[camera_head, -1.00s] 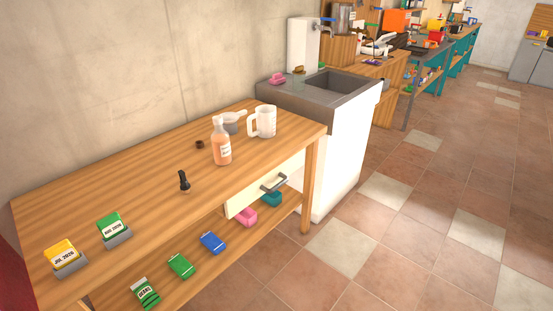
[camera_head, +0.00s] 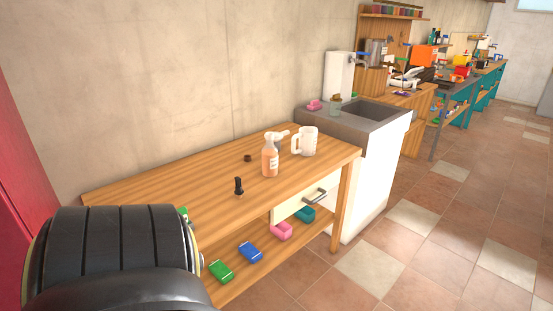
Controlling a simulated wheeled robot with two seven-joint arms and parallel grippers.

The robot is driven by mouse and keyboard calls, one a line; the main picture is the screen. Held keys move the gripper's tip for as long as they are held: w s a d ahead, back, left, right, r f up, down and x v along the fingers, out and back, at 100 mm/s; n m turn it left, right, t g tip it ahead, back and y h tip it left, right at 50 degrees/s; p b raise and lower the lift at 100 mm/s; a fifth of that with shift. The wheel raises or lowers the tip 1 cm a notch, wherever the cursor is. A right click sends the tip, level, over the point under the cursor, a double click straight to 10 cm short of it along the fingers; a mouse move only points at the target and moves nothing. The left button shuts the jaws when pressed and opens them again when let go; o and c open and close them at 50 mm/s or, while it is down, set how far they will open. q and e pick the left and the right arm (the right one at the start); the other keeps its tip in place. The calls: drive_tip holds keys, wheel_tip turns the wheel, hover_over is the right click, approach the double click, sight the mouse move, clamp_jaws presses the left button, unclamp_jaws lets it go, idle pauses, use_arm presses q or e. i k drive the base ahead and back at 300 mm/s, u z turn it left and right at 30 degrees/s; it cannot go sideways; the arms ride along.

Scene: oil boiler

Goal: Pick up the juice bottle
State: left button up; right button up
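The juice bottle (camera_head: 270,160) is a clear bottle with orange contents and a pale label. It stands upright on the wooden table (camera_head: 205,180), left of a white mug (camera_head: 306,142). A whitish item sits just behind the bottle and is partly hidden by it. A large black part of my arm fills the lower left of the head view and hides the table's left end. Neither gripper shows, and nothing touches the bottle.
A small black stopper-like item (camera_head: 239,187) and a brown ring (camera_head: 248,158) lie left of the bottle. Below are a drawer (camera_head: 298,206) and a shelf with green, blue and pink boxes. A grey sink (camera_head: 362,116) adjoins on the right. Tiled floor is clear at right.

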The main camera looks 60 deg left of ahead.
sight(270, 157)
drive_tip(key=u, duration=0.3)
drive_tip(key=i, duration=1.85)
drive_tip(key=u, duration=1.25)
drive_tip(key=i, duration=1.3)
drive_tip(key=u, duration=1.25)
